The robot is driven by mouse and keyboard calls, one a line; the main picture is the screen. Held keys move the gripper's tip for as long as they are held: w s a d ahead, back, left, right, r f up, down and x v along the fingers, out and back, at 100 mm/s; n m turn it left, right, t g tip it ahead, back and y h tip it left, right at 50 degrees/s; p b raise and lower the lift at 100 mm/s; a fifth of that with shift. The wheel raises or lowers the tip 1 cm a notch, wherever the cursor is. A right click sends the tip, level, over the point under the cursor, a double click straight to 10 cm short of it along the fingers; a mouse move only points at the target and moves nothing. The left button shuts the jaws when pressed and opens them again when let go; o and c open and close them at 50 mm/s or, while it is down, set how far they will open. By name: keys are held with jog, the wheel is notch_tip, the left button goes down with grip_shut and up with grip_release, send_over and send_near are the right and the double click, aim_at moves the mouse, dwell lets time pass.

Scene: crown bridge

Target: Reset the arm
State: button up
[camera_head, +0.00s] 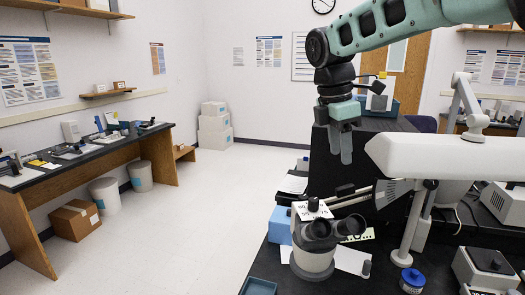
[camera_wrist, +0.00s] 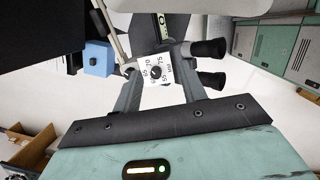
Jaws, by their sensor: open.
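My arm reaches in from the upper right of the head view, and my gripper (camera_head: 341,148) hangs down from it, fingers pointing at the bench. The gripper is open and empty, in the air above a grey microscope (camera_head: 313,258). In the wrist view the two fingers of my gripper (camera_wrist: 157,80) stand apart. Between them, beyond the tips, shows a white piece with numbers and a black knob (camera_wrist: 155,70). This numbered piece also shows by the microscope's top in the head view (camera_head: 312,210). The microscope's black eyepieces (camera_wrist: 208,48) lie to the right in the wrist view.
A white lamp arm (camera_head: 445,158) crosses the right side, close to my gripper. The dark bench (camera_head: 380,275) holds a blue box (camera_head: 280,225), a blue-labelled jar (camera_head: 412,280) and instruments at right. A side bench (camera_head: 95,150) stands left; the floor between (camera_head: 185,215) is clear.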

jog(key=s+a+f+m+y, duration=0.1)
jog(key=s+a+f+m, duration=0.25)
jog(key=s, duration=0.55)
jog(key=s+a+f+m+y, duration=0.1)
jog(key=s+a+f+m, duration=0.2)
jog(key=s, duration=0.6)
jog(key=s+d+f+m, duration=0.2)
jog(key=s+f, duration=0.2)
jog(key=s, duration=0.3)
jog(key=s+d+f+m, duration=0.2)
jog(key=s+f+m, duration=0.1)
jog(key=s, duration=0.5)
jog(key=shift+f+y, duration=0.4)
jog(key=shift+f, duration=0.3)
jog(key=shift+s+a, duration=0.1)
